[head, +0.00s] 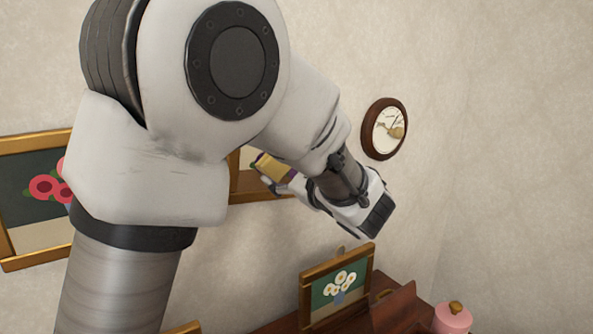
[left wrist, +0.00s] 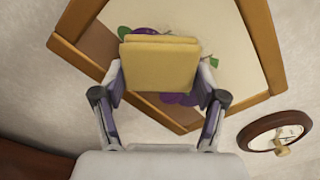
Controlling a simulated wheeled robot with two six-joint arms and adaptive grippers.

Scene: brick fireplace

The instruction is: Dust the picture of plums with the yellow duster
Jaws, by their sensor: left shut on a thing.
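The picture of plums (left wrist: 235,85) hangs on the wall in a gold wooden frame, and purple plums with green leaves show around the duster in the left wrist view. In the head view only a lower part of it (head: 247,184) shows behind my arm. My left gripper (head: 283,176) is shut on the yellow duster (left wrist: 160,62), which also shows in the head view (head: 271,166). The duster is in front of the picture and covers part of the plums. I cannot tell whether it touches the surface. My right gripper is not in view.
A picture of pink flowers (head: 32,215) hangs at the left. Below, a small framed picture of white flowers (head: 325,290) and a pink pot (head: 453,318) stand on dark red wooden furniture (head: 398,308).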

